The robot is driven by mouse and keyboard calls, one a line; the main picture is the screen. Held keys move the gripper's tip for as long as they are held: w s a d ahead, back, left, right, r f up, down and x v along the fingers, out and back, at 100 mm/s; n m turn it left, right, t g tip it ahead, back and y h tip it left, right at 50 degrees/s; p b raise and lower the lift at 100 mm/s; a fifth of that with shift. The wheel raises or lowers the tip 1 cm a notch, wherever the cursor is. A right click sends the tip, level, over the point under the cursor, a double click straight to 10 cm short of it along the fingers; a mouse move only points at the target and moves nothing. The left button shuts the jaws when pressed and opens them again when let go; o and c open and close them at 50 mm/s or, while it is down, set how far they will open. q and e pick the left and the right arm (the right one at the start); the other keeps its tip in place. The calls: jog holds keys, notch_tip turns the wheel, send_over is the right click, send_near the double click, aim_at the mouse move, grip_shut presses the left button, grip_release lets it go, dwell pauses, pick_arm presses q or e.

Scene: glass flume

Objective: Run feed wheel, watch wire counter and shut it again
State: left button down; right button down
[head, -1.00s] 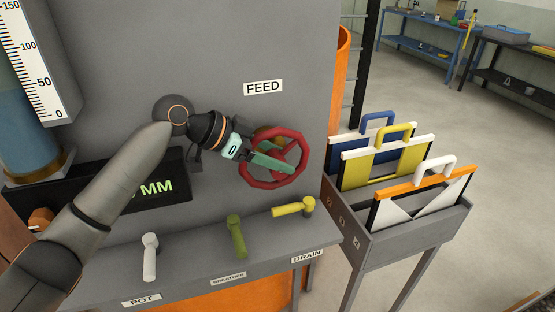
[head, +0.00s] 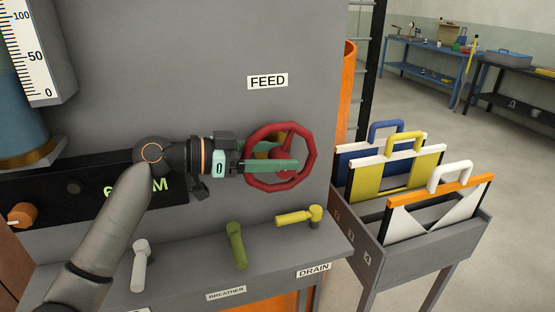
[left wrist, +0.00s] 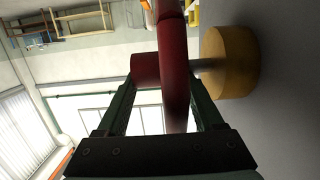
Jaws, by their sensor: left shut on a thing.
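The red feed wheel (head: 311,150) is on the grey panel under the FEED label (head: 267,82). My left gripper (head: 285,166) comes from the left and is shut on the wheel, its green fingers lying across it. In the left wrist view the red wheel (left wrist: 174,70) runs between the two fingers, with a yellow round boss (left wrist: 229,62) beside it. The black counter (head: 80,190) shows green characters ending in "M"; my left arm hides part of them, so the reading is not clear. My right gripper is not in view.
A white handle (head: 139,265), a green handle (head: 236,245) and a yellow handle (head: 298,216) sit on the ledge below. A grey rack (head: 425,250) with framed panels stands close on the right. A scale (head: 38,55) is at upper left. Open floor lies beyond the rack.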

pick_arm(q)
jog(key=shift+r, duration=0.1)
grip_release()
notch_tip(320, 180, up, 3)
jog(key=shift+f, duration=0.2)
jog(key=s+r, duration=0.3)
jog(key=s, duration=0.1)
jog(key=s+r+b, duration=0.1)
jog(key=s+r, duration=0.3)
jog(key=s, duration=0.1)
jog(key=s+r, duration=0.3)
jog(key=s, duration=0.2)
jog(key=shift+d+r, duration=0.1)
jog(key=shift+r, duration=0.1)
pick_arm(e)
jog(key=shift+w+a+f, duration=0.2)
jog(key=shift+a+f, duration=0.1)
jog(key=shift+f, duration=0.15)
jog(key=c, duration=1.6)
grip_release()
